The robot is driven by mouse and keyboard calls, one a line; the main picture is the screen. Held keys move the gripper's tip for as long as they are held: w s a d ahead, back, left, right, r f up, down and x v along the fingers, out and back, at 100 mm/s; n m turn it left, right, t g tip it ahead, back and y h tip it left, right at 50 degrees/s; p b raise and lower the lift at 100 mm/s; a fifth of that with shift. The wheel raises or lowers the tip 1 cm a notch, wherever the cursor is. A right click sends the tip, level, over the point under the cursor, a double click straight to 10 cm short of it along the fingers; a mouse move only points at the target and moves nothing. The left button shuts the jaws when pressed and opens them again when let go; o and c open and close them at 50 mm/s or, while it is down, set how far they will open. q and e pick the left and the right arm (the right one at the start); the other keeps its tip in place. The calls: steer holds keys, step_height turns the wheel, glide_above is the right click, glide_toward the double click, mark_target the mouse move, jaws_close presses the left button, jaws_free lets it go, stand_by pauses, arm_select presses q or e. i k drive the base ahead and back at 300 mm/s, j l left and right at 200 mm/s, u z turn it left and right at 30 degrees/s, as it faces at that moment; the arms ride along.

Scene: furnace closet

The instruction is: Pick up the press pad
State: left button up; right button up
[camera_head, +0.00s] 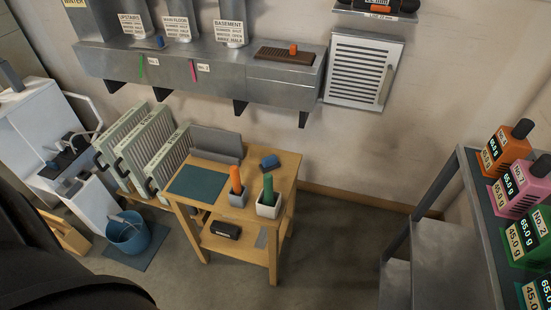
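A small dark blue block (270,162) lies on the wooden table (285,172) near its back right. It may be the press pad, but I cannot tell for sure. A flat teal mat (198,184) lies on the table's left part. An orange-handled item (236,180) stands in a grey holder, and a green-handled item (268,188) stands in a white pot, both at the table's front right. Neither of my grippers shows. A dark shape at the lower left looks like part of my own arm.
Slatted panels (150,145) stand left of the table. A blue bucket (128,232) sits on a floor mat. A grey metal shelf (440,240) with several coloured weight boxes is at the right. Bare floor lies between table and shelf.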

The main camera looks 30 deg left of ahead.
mark_target(271, 163)
steer(key=i+u, duration=0.1)
steer(key=u, duration=1.15)
steer(key=i+l+u, duration=0.2)
steer(key=u, duration=0.15)
steer(key=i+l+u, duration=0.15)
steer(key=l+u, duration=0.25)
steer(key=i+l+u, duration=0.15)
steer(key=u, duration=0.2)
steer(key=l+u, duration=0.4)
steer(key=i+l, duration=0.05)
steer(key=l, duration=0.05)
